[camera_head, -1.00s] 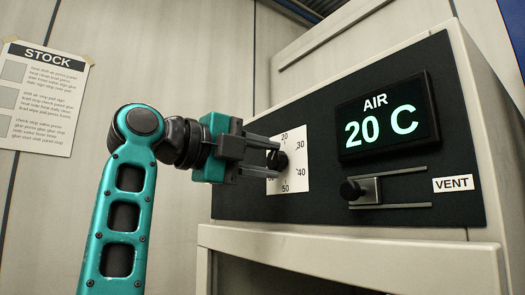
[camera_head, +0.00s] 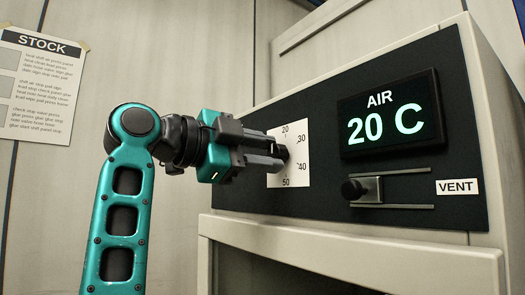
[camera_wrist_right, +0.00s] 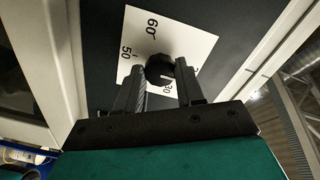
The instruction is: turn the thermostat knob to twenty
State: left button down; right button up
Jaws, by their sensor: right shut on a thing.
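The thermostat knob (camera_head: 284,153) is small, round and black, at the middle of a white dial plate (camera_head: 301,178) with numbers 20, 30, 40 and 50 visible in the head view. My right gripper (camera_head: 272,152) is shut on the knob, coming from the left. In the right wrist view the dark knob (camera_wrist_right: 159,67) sits between the two fingertips (camera_wrist_right: 162,74), with a white mark on its face. There, 60 and 50 are clear and 30 shows between the fingers; other numbers are hidden. Which number the mark meets is unclear. My left gripper is not seen.
An AIR display (camera_head: 388,115) on the black panel reads 20 C. A STOCK sheet (camera_head: 38,85) hangs on the wall at left.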

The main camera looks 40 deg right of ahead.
dwell(0.3)
jog(key=o, duration=1)
jog(key=shift+o, duration=0.2)
jog(key=w+a, duration=0.1)
jog(key=a, duration=1.1)
jog(key=shift+w+a+r+p, duration=0.15)
jog(key=shift+w+a+p, duration=0.15)
jog(key=shift+w+a, duration=0.1)
jog(key=shift+s, duration=0.1)
